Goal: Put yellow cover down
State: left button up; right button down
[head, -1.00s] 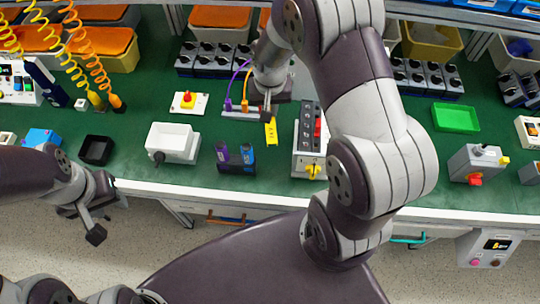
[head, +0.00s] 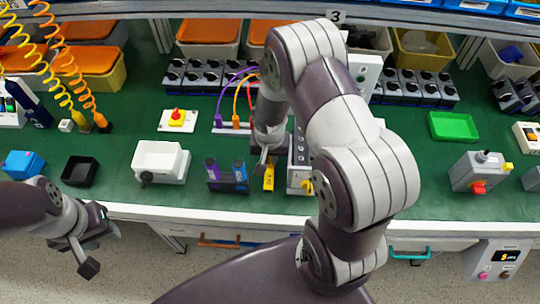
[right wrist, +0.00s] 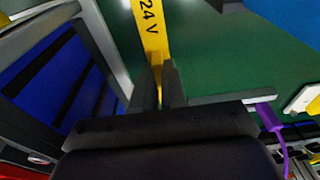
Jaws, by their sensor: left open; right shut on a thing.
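The yellow cover (head: 269,180) is a narrow yellow strip. In the right wrist view the cover (right wrist: 152,30) carries the black print "24 V". My right gripper (head: 264,161) is shut on one end of it, and the rest sticks out toward the table's front edge in the head view. In the right wrist view both fingers (right wrist: 159,88) close on the strip. I cannot tell whether the cover touches the green table. My left gripper (head: 99,247) is open and empty, in front of the table's edge.
A holder with blue and purple pieces (head: 227,177) stands left of the cover. A grey switch box (head: 299,176) is close on its right, partly hidden by my arm. A cable rack (head: 232,128) stands behind. A white box (head: 160,161) is further left.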

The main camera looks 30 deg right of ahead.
aim_at(270, 163)
jog(key=shift+f, duration=0.15)
jog(key=c, duration=1.2)
grip_release()
notch_tip(270, 163, up, 12)
jog(key=s, duration=0.1)
jog(key=s+a+r+n, duration=0.1)
jog(key=s+n, duration=0.1)
jog(key=s+a+r+n, duration=0.1)
jog(key=s+a+n, duration=0.1)
jog(key=s, duration=0.1)
jog(key=s+a+r+n, duration=0.2)
jog(key=s, duration=0.1)
jog(key=shift+a+y+p, duration=0.2)
jog(key=shift+y+p, duration=0.1)
jog(key=shift+y, duration=0.1)
